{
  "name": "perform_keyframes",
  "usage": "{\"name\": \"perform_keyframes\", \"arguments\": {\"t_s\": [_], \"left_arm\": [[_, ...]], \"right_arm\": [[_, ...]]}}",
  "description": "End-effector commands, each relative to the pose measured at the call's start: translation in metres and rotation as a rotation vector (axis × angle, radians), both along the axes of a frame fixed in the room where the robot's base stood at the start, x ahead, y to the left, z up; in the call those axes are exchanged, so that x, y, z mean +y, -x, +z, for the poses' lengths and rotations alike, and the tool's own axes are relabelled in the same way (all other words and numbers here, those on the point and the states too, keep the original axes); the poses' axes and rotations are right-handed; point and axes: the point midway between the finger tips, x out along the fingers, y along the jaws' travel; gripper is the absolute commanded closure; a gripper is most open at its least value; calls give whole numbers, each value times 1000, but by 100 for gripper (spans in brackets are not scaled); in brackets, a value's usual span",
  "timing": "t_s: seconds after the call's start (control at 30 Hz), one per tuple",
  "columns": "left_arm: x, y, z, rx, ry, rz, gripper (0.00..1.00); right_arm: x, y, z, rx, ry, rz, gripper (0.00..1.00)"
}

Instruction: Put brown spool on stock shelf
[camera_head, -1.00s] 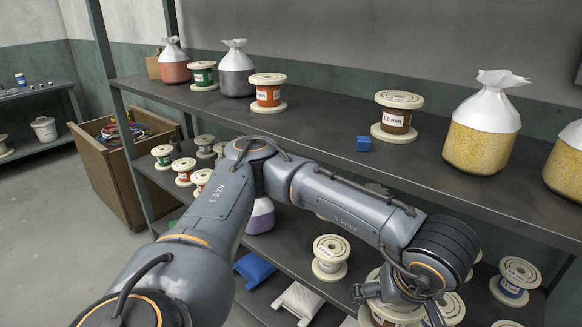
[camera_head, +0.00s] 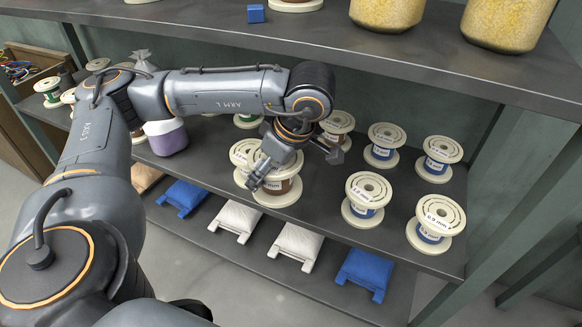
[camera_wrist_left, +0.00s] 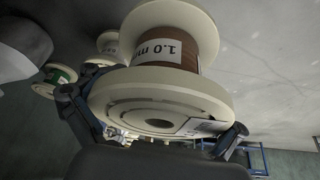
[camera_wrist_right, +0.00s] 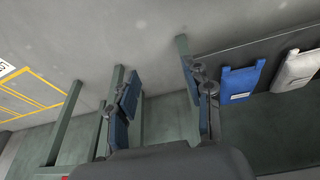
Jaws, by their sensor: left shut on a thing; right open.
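The brown spool (camera_head: 290,187) has cream flanges and a white label; it is at the front of the middle shelf (camera_head: 330,228), in the head view. Whether it rests on the shelf or hangs just above it, I cannot tell. My left gripper (camera_head: 297,165) is shut on it from above and hides part of it. In the left wrist view the brown spool (camera_wrist_left: 178,52) shows its "1.0 mm" label, and the left fingers (camera_wrist_left: 155,125) hold the near flange. My right gripper (camera_wrist_right: 165,105) is open and empty in the right wrist view.
Blue-wound spools (camera_head: 366,200) stand to the right, with others behind. Blue and white packets (camera_head: 235,220) lie on the shelf below. The upper shelf (camera_head: 430,50) overhangs, holding yellow-grain bags (camera_head: 388,10) and a blue block (camera_head: 256,13).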

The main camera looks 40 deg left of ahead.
Motion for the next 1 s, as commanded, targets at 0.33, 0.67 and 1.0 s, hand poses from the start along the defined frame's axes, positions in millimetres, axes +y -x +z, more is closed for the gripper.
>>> {"name": "perform_keyframes", "arguments": {"t_s": [0.33,0.67,1.0], "left_arm": [[0,-75,-46,3,1,1,60],[0,-107,-78,-1,0,0,60],[1,-115,-113,0,-1,-2,60]], "right_arm": [[-2,12,22,-21,0,-2,50],[7,-19,27,-161,-29,9,50],[21,-64,43,-387,-78,26,50]]}}
